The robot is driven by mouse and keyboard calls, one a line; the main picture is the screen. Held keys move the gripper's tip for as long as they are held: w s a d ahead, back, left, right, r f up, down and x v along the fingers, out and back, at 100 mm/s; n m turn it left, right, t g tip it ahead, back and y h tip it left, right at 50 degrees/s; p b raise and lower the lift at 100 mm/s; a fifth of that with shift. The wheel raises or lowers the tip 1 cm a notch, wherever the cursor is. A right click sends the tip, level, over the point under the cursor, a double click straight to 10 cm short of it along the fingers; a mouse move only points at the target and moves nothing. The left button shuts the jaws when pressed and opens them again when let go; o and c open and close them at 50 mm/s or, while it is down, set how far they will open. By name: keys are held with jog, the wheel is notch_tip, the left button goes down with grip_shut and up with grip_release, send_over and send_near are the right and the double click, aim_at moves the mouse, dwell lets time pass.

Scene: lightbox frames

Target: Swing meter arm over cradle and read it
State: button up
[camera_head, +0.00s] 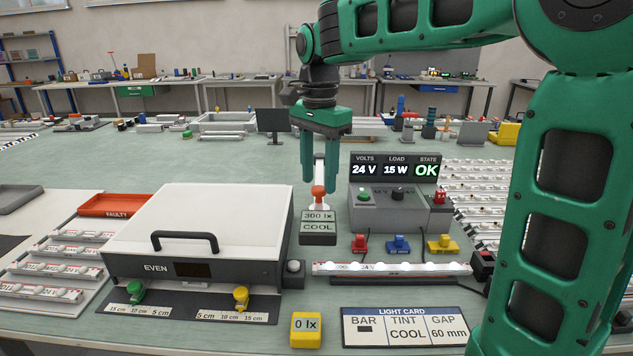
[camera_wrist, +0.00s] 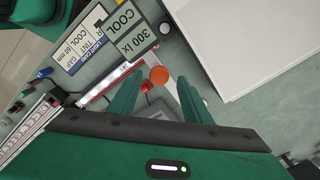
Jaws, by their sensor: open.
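The meter arm is white with an orange knob (camera_head: 318,192), and its dark meter head (camera_head: 318,238) reads 300 lx and COOL. In the head view the meter head appears at the left end of a light bar (camera_head: 390,268) lying in the cradle, whose lamps look lit. My gripper (camera_head: 320,184) points down with its fingers apart, just above the knob. In the wrist view the orange knob (camera_wrist: 158,75) shows between the two fingertips, and I cannot tell whether they touch it. The meter head (camera_wrist: 128,35) is beyond it.
A white box marked EVEN (camera_head: 200,235) with a black handle stands close on the left. A control unit (camera_head: 390,207) reads 24 V, 15 W, OK. A yellow block (camera_head: 306,329) reads 0 lx. A light card (camera_head: 405,341) lists BAR, COOL, 60 mm. Red, blue and yellow clips stand behind the bar.

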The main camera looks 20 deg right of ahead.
jog(key=shift+f, duration=0.9)
